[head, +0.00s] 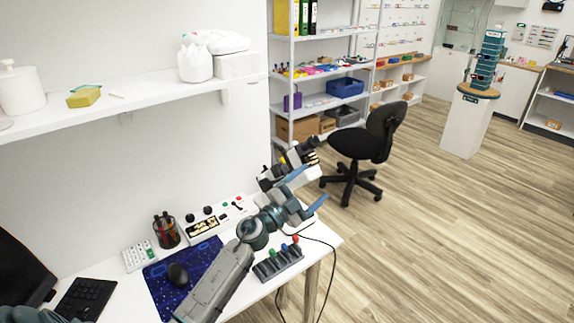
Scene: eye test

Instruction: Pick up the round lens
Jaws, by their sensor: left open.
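I cannot make out a round lens in this view. My left gripper (309,190) is open, with its two blue fingers apart, over the back right part of the white desk. Nothing shows between the fingers. A device with black eyepieces (303,154) stands just behind the gripper, partly hidden by it. A grey rack (278,263) with red, blue and green knobs sits below the gripper, near the desk's right edge. My right gripper does not show.
The desk (236,292) also holds a pen cup (166,232), a white control box (207,229), a calculator (138,256), a mouse (177,274) on a blue mat and a keyboard (86,299). A wall shelf (140,90) hangs above. A black chair (352,146) stands beyond; open floor lies right.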

